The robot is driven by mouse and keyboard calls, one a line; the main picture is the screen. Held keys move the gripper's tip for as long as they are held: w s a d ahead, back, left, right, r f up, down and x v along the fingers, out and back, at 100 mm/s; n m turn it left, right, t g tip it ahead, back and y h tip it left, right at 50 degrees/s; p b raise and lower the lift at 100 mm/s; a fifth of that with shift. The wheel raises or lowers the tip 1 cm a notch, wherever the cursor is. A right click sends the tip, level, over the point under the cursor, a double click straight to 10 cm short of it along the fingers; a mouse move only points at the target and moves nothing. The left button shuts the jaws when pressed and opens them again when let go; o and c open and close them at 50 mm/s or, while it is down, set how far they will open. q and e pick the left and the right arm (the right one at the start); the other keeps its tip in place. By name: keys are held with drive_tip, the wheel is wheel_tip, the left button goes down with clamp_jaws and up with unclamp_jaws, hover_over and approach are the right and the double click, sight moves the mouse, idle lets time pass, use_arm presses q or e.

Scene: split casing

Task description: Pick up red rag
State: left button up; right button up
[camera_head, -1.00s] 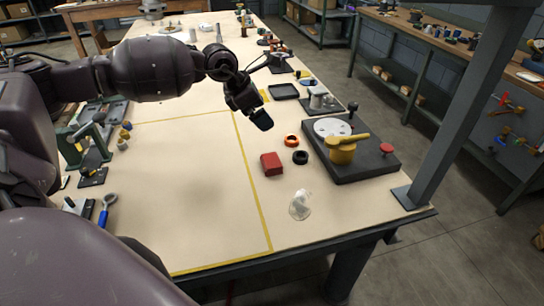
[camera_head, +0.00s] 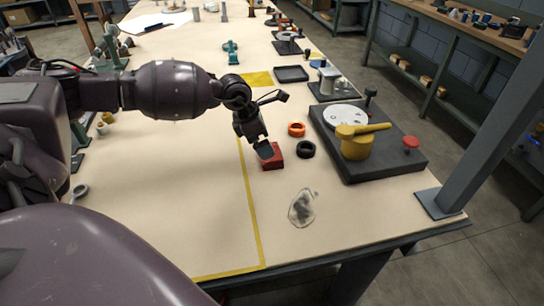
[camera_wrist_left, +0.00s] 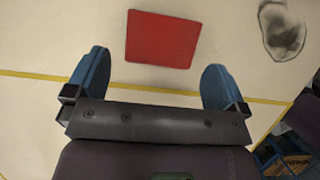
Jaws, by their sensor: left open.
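The red rag (camera_head: 274,158) is a folded, block-like red piece on the pale table, right of the yellow tape line. In the left wrist view the red rag (camera_wrist_left: 162,39) lies ahead of the fingertips, between their lines. My left gripper (camera_head: 264,146) is above and just beside the rag, covering part of it in the head view. In the left wrist view my left gripper (camera_wrist_left: 152,80) has its two blue fingers wide apart with nothing between them. I cannot tell the exact height above the rag. My right gripper is not in view.
An orange ring (camera_head: 296,129) and a black ring (camera_head: 306,149) lie right of the rag. A clear crumpled item (camera_head: 302,208) lies nearer the front. A dark base plate (camera_head: 388,165) with a yellow handled part (camera_head: 356,146) stands right. The table's left front is clear.

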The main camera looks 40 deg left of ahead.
use_arm(q)
drive_tip(key=shift+w+d+f, duration=0.15)
drive_tip(key=shift+f, duration=0.25)
drive_tip(key=b+x, duration=0.1)
drive_tip(key=x, duration=0.3)
drive_tip(key=shift+d+f, duration=0.15)
drive_tip(key=shift+f, duration=0.25)
drive_tip(key=shift+r, duration=0.1)
drive_tip(key=c, duration=0.6)
drive_tip(key=shift+c, duration=0.2)
drive_tip(key=shift+r, duration=0.25)
wheel_tip(320, 180, up, 20)
drive_tip(key=p, duration=0.2)
drive_tip(key=shift+f, duration=0.2)
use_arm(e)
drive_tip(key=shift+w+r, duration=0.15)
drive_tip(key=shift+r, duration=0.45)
